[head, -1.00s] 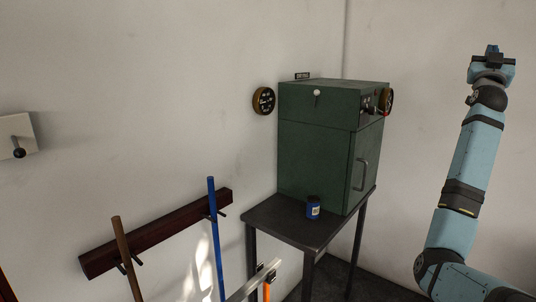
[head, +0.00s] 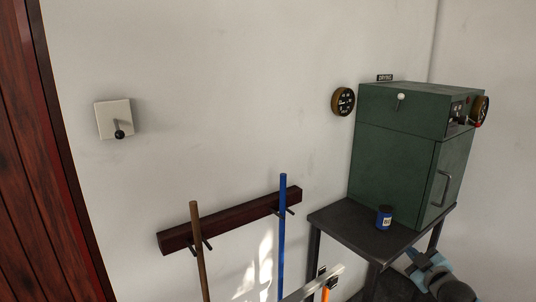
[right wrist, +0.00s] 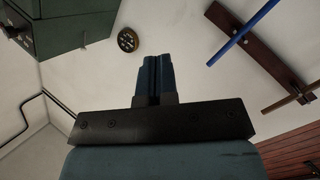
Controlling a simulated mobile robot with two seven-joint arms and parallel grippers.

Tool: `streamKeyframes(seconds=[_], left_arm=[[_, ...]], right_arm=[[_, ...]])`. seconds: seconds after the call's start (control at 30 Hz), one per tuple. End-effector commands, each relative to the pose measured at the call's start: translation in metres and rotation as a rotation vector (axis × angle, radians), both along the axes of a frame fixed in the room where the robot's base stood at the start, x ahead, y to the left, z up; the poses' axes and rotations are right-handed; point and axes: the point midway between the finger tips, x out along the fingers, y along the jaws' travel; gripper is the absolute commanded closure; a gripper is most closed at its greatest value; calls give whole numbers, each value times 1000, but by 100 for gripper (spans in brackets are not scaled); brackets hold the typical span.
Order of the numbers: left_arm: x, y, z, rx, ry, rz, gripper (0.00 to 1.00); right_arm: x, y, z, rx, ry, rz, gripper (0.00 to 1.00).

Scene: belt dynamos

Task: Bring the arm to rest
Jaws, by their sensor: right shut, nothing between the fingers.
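My right arm shows in the head view at the lower right, low beside the black stand, with my right gripper (head: 424,262) partly in view there. In the right wrist view my right gripper (right wrist: 157,70) has its two dark fingers together, with nothing between them. It is clear of the wall and of the tool rack in that view. My left gripper is not in view.
A green drying cabinet (head: 395,160) stands on a black table (head: 340,222) with a blue jar (head: 384,217). A dark wall rack (head: 240,217) holds a brown pole (head: 200,255) and a blue pole (head: 282,230). A lever switch (head: 113,118) is on the wall.

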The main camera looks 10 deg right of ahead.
Motion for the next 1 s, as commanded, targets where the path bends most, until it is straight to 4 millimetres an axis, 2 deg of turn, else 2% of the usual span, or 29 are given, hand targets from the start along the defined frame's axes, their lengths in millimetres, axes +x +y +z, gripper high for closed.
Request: streamKeyframes(seconds=[0.03,0.17,0.2,0.3,0.4,0.6,0.73,1.0], left_arm=[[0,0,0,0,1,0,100],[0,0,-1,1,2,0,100],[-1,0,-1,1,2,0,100],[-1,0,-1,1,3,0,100],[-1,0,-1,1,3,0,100],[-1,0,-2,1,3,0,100],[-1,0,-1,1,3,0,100],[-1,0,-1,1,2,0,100]], right_arm=[[-18,20,-35,9,66,31,100],[-68,67,-108,47,214,103,100],[-86,81,-128,60,258,124,100],[-129,112,-169,94,358,167,100],[-168,136,-199,125,437,201,100],[-235,174,-238,178,564,249,100],[-277,196,-256,212,638,274,100],[-274,252,-256,395,596,215,100]])
